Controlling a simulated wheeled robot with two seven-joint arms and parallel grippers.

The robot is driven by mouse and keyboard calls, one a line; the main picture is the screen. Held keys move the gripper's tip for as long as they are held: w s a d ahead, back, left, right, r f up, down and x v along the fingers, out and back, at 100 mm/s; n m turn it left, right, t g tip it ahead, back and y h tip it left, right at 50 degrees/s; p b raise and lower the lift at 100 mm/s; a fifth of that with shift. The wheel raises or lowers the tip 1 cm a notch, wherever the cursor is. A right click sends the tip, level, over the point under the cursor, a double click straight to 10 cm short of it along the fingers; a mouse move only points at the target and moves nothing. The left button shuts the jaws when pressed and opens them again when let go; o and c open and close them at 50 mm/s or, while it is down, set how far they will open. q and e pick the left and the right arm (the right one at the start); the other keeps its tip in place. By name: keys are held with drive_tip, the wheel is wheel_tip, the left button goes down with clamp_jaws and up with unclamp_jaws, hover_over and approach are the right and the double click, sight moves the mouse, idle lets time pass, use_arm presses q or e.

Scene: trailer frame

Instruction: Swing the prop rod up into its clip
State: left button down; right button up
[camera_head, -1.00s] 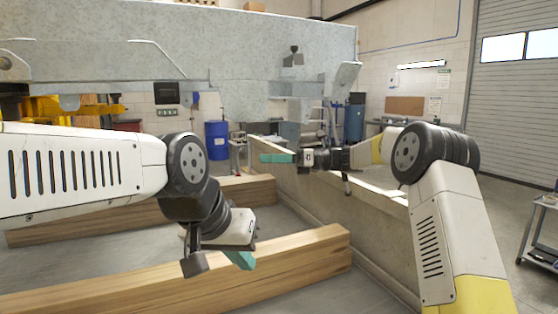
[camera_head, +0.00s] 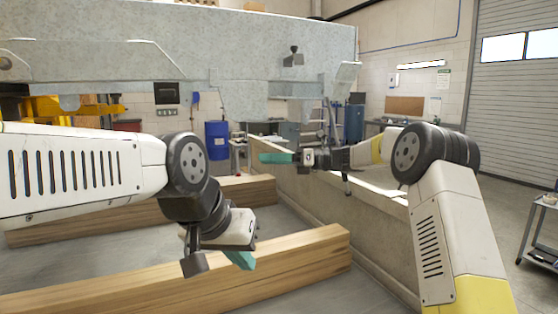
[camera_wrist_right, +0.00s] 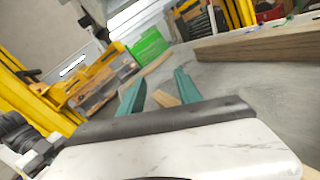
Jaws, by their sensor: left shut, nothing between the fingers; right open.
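I cannot clearly make out the prop rod in either view. A small dark grey bracket (camera_head: 293,57), possibly the clip, sits on the face of the large galvanised trailer panel (camera_head: 235,40). My right gripper (camera_head: 276,158) is below this bracket, apart from the panel, its teal fingers pointing left. The right wrist view shows its two fingers (camera_wrist_right: 158,92) spread with nothing held between them. My left gripper (camera_head: 240,260) is low in front, over the near wooden beam, with its teal fingers closed and empty.
Wooden beams (camera_head: 300,258) lie on the floor below my left arm. A low concrete wall (camera_head: 310,200) runs beneath my right forearm. A blue drum (camera_head: 217,140) stands behind. A trolley (camera_head: 540,235) is at the far right.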

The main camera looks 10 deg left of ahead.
drive_tip(key=d, duration=0.7)
drive_tip(key=shift+w+d, duration=0.35)
drive_tip(key=shift+w, duration=0.05)
